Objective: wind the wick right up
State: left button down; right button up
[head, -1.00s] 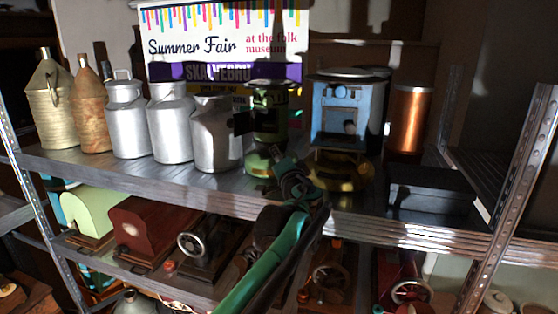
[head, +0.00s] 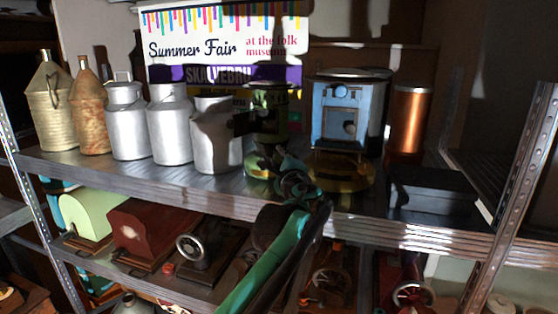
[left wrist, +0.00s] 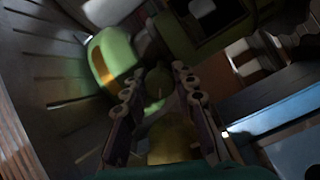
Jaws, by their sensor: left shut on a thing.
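A green stove (head: 268,118) stands on the upper shelf between a grey metal can and a blue stove (head: 345,112) with a yellow, brass-like base. My left gripper (head: 264,160) is at the front of the green stove's lower part and covers some of it. In the left wrist view the two fingers (left wrist: 157,80) reach in beside the green body (left wrist: 112,60). They are shut on a small part there, the wick knob by its place, but it is dark and mostly hidden. How far the wick is up cannot be seen. My right gripper is out of view.
Several metal cans (head: 170,128) stand close on the left of the shelf (head: 110,172). A copper cylinder (head: 409,118) and a dark box (head: 430,193) are to the right. Below are sewing machine cases. A Summer Fair sign (head: 222,45) hangs behind.

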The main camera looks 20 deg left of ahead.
pick_arm(q)
jog(key=m, duration=0.5)
jog(key=shift+m, duration=0.3)
jog(key=m, duration=0.5)
jog(key=shift+r+b, duration=0.1)
jog(key=shift+b, duration=0.25)
jog(key=shift+m, duration=0.4)
jog(key=c, duration=1.2)
grip_release()
jog(key=shift+w, duration=0.1)
jog(key=v, duration=1.2)
